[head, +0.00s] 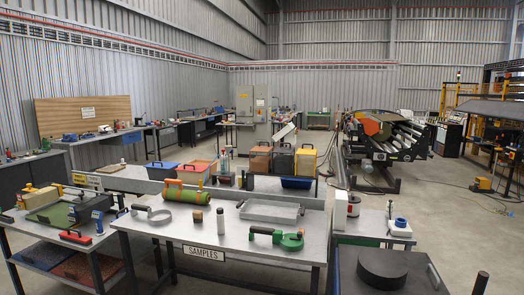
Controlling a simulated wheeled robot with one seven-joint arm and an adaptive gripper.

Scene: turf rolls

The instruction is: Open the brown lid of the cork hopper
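Several box-shaped bins stand on the raised shelf behind the samples table. One is a brown box (260,160) with a brown top, beside a dark box (283,161) and a yellow box (305,162). The brown box may be the cork hopper; no label is readable at this size. Its top looks closed. A brown-orange panel (372,126) also shows on the large machine further back, and I cannot tell whether it is a lid. My gripper is not in view.
The grey samples table (225,240) stands in front of the bins, holding a green roll (187,195), a metal tray (270,211) and a green tape tool (277,238). A blue bin (160,170) stands left. Open floor (440,225) lies at right, with cables.

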